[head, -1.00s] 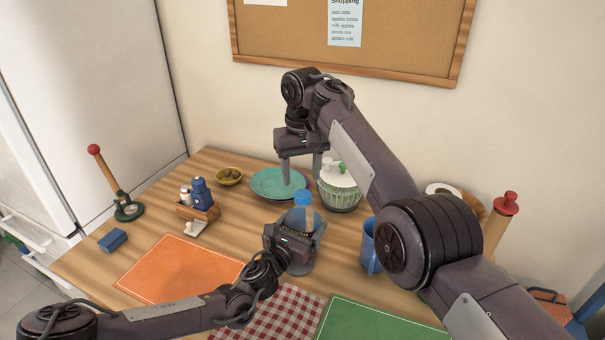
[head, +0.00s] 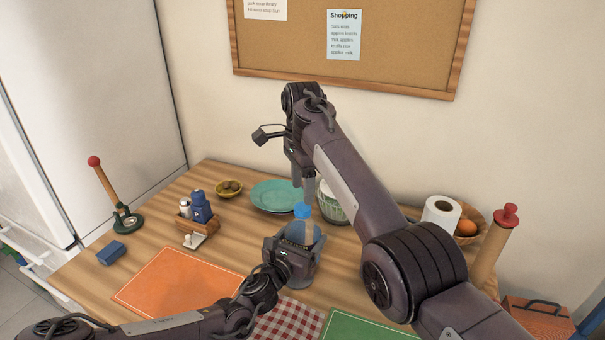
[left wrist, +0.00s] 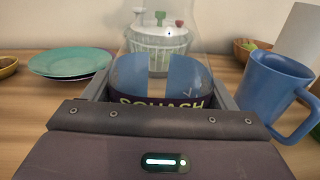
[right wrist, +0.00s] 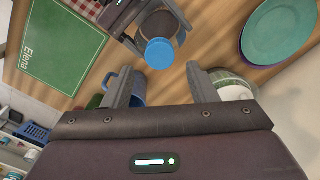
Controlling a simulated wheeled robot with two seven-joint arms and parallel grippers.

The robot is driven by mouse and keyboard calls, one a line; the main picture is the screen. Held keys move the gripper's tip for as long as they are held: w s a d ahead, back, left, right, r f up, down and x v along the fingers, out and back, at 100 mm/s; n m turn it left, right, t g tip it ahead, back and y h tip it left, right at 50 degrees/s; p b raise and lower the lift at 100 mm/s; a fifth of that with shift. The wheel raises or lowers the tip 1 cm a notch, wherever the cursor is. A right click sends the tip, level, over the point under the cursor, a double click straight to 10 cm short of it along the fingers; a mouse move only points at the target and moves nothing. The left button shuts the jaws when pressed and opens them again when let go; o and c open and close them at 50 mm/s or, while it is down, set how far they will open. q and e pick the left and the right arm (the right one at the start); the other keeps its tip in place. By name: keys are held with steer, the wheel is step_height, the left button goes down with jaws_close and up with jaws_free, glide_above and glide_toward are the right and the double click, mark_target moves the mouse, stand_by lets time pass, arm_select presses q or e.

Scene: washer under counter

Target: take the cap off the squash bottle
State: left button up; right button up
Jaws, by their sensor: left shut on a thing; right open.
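The squash bottle (head: 303,228) stands clear-sided with a blue cap (head: 303,210) on top. My left gripper (head: 298,250) is shut around the bottle's body. In the left wrist view the bottle (left wrist: 158,100) shows its dark SQUASH label between the fingers; its cap is out of that frame. My right gripper (head: 303,185) is open and empty, above and just behind the cap in the head view. In the right wrist view the blue cap (right wrist: 160,53) lies beyond and between the open fingers (right wrist: 158,80), not touched by them.
A teal plate (head: 275,195) and a lidded green bowl (head: 330,205) stand behind the bottle. A blue mug (left wrist: 275,90) is right of it in the left wrist view. A paper roll (head: 441,215) stands at right. The orange mat (head: 180,280) is bare.

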mark_target(302, 207)
steer(key=shift+f, duration=2.45)
steer(key=c, duration=1)
steer(key=n, duration=0.6)
steer(key=shift+n, duration=0.3)
steer(key=n, duration=0.7)
steer(key=shift+r, duration=0.1)
steer(key=o, duration=1.1)
